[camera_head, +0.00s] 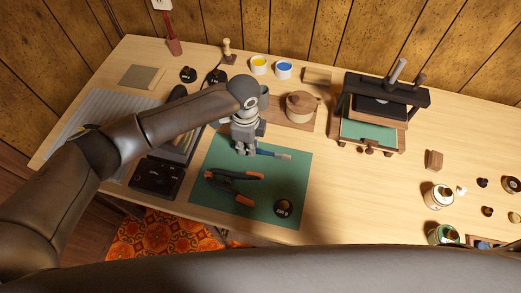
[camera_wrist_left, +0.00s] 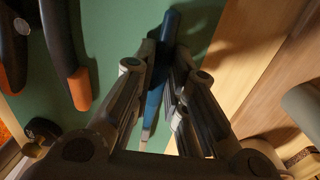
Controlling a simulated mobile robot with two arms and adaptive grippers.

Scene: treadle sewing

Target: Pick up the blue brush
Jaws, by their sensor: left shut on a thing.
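The blue brush (camera_head: 270,153) lies at the upper edge of the green mat (camera_head: 222,211), its pale tip pointing right in the head view. My left gripper (camera_head: 246,149) is over the brush and shut on it. In the left wrist view, the blue handle (camera_wrist_left: 156,88) runs between the two fingers of my left gripper (camera_wrist_left: 160,75), with the green mat behind it. Part of the handle is hidden by the fingers. I cannot tell whether the brush is clear of the mat. My right gripper does not show.
A wooden pot (camera_head: 301,106) stands behind the brush. A small press (camera_head: 375,120) stands to the right. Yellow (camera_head: 259,65) and blue (camera_head: 284,70) paint pots stand at the back.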

